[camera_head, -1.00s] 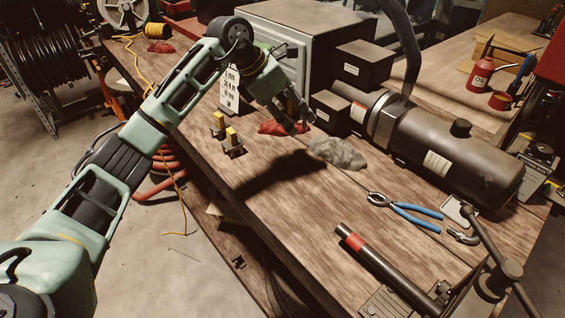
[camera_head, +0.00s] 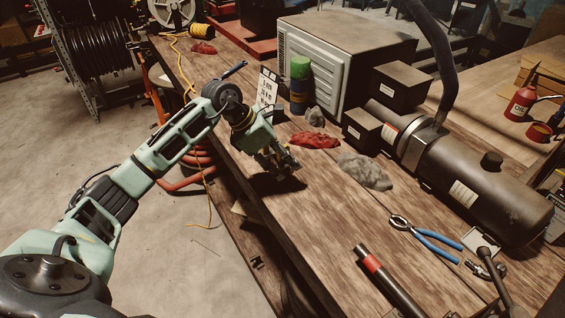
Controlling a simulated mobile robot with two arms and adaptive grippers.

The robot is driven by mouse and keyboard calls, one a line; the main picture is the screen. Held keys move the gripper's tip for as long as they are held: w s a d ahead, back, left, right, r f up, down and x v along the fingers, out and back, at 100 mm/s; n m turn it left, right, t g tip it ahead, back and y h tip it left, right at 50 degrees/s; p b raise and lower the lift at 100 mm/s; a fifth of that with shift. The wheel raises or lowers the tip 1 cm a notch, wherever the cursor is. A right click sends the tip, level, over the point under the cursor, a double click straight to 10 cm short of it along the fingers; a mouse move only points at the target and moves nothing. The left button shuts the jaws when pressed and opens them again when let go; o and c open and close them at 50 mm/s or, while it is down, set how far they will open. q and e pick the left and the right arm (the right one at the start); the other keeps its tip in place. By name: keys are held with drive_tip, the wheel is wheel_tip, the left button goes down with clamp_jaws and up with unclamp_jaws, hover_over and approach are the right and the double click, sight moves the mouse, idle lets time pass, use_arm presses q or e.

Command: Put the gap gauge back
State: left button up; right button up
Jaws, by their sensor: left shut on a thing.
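My left gripper (camera_head: 287,166) points down, low over the near-left part of the workbench (camera_head: 300,216), with a dark shadow just under it. It is shut on a small dark thing at its fingertips. I cannot make out the shape of this thing, or whether it is the gap gauge or touches the bench. The two small yellow-topped stands seen earlier are now hidden behind my gripper and forearm. A white card with printed markings (camera_head: 267,88) stands upright behind my wrist. My right gripper is not in view.
A red rag (camera_head: 315,140) and a grey rag (camera_head: 365,171) lie to the right of my gripper. Blue-handled pliers (camera_head: 425,238), a red-banded bar (camera_head: 385,278) and a black tank (camera_head: 470,180) are farther right. The bench front is clear.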

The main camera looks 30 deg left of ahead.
sight(289, 178)
use_arm(q)
wheel_tip(289, 178, down, 3)
drive_tip(key=shift+r+p, duration=0.2)
drive_tip(key=shift+p, duration=0.15)
drive_tip(key=shift+f+b, duration=0.25)
drive_tip(key=shift+b, duration=0.1)
drive_tip(key=shift+s+f+b, duration=0.15)
drive_tip(key=shift+f+b, duration=0.15)
drive_tip(key=shift+b, duration=0.05)
drive_tip(key=shift+f, duration=0.1)
drive_tip(key=o, duration=0.9)
drive_tip(key=shift+s, duration=0.1)
drive_tip(key=o, duration=0.4)
drive_tip(key=shift+d+f, duration=0.1)
drive_tip(key=shift+f, duration=0.05)
drive_tip(key=shift+o, duration=0.5)
drive_tip(key=shift+f, duration=0.1)
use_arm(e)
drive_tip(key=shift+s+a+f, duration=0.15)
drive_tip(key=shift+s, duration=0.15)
